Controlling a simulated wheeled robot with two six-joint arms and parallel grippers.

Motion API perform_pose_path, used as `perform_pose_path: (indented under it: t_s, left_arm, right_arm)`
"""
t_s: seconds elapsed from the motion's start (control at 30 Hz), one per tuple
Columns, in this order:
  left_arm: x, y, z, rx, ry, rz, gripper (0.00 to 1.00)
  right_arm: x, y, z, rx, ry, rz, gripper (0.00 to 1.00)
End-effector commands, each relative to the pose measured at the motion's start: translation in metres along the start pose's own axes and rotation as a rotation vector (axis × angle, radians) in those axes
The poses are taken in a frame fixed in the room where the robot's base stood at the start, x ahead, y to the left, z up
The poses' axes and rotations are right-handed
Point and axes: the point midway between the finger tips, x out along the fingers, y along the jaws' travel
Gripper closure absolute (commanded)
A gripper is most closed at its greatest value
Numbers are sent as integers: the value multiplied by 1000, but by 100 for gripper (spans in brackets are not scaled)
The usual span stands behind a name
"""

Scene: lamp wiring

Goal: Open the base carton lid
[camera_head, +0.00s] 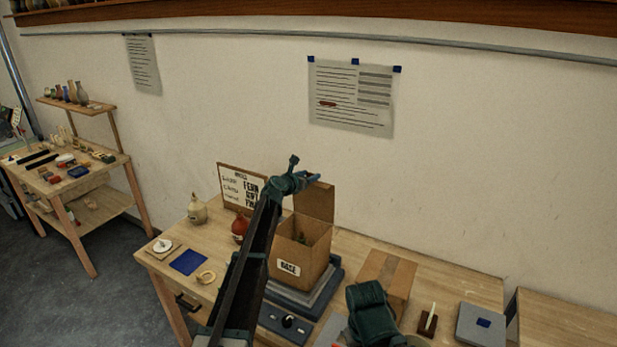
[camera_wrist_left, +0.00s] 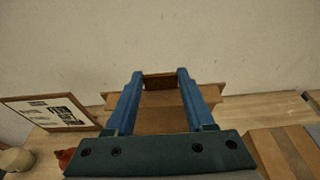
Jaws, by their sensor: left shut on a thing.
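The base carton (camera_head: 297,262) is an open-topped brown box with a "BASE" label on its front. Its lid (camera_head: 315,201) stands up at the back edge, and something dark shows inside. My left gripper (camera_head: 311,178) is at the top edge of the raised lid. In the left wrist view the lid's edge (camera_wrist_left: 159,82) lies between the two blue fingers of my left gripper (camera_wrist_left: 160,76), which is shut on it. Only a teal part of my right arm shows at the lower right of the head view; its gripper fingers are not visible.
The carton stands on a dark grey stack (camera_head: 318,297) on the wooden bench. A closed carton (camera_head: 387,283) is to its right. A red vessel (camera_head: 240,228), a cream vessel (camera_head: 197,210) and a sign (camera_head: 238,186) are to the left. A blue mat (camera_head: 188,262) lies at front left.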

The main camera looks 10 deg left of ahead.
Motion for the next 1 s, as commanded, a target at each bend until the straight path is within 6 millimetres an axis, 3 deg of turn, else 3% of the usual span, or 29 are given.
perform_pose_path:
  t_s: [0.8,0.83,1.0]
  left_arm:
    - [1,0,1,-2,-2,1,100]
    - [1,0,1,-2,-2,2,41]
    - [0,0,0,-1,-1,1,15]
  right_arm:
    - [0,0,0,0,0,0,50]
    - [0,0,0,0,0,0,50]
    - [0,0,0,0,0,0,50]
